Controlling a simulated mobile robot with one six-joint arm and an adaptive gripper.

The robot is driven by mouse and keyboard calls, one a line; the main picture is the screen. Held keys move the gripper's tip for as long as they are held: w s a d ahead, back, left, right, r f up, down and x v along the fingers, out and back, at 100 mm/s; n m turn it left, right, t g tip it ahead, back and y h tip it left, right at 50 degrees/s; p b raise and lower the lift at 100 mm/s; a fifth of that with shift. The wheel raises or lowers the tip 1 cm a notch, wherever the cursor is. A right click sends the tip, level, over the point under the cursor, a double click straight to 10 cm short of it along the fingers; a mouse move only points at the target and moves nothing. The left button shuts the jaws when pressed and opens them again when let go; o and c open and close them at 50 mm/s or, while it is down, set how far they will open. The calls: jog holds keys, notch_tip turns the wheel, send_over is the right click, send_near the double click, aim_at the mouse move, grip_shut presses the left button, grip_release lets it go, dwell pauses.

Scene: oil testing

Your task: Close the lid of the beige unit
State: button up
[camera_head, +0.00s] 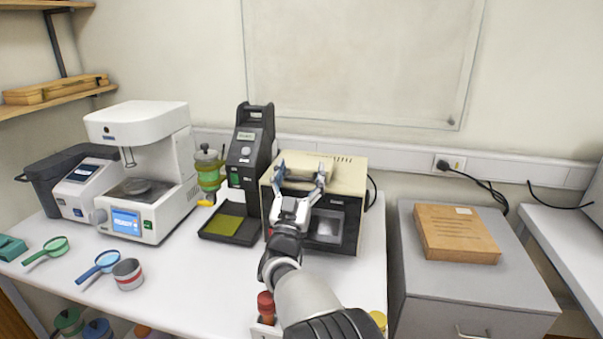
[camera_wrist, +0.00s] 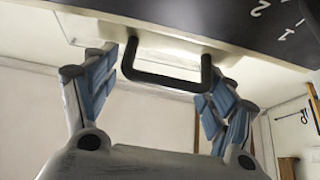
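The beige unit (camera_head: 350,178) is a boxy device with a beige top and a dark front, standing at the right part of the bench. My gripper (camera_head: 300,171) is at its upper front, with its fingers spread apart. In the wrist view, a black U-shaped handle (camera_wrist: 165,82) on a beige part of the unit (camera_wrist: 178,42) lies between the open fingers of my gripper (camera_wrist: 160,85). I cannot tell whether either finger touches the handle. My arm hides part of the unit's front, and how far the lid is open is unclear.
A black instrument (camera_head: 246,170) with a tray stands close left of the unit. A white instrument (camera_head: 140,165) is further left. A red-capped bottle (camera_head: 266,306) stands near my arm at the front. A grey cabinet (camera_head: 475,290) with a wooden box (camera_head: 455,235) is at right.

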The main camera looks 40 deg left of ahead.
notch_tip(320, 180, up, 10)
dwell(0.4)
jog(key=shift+w+d, duration=0.1)
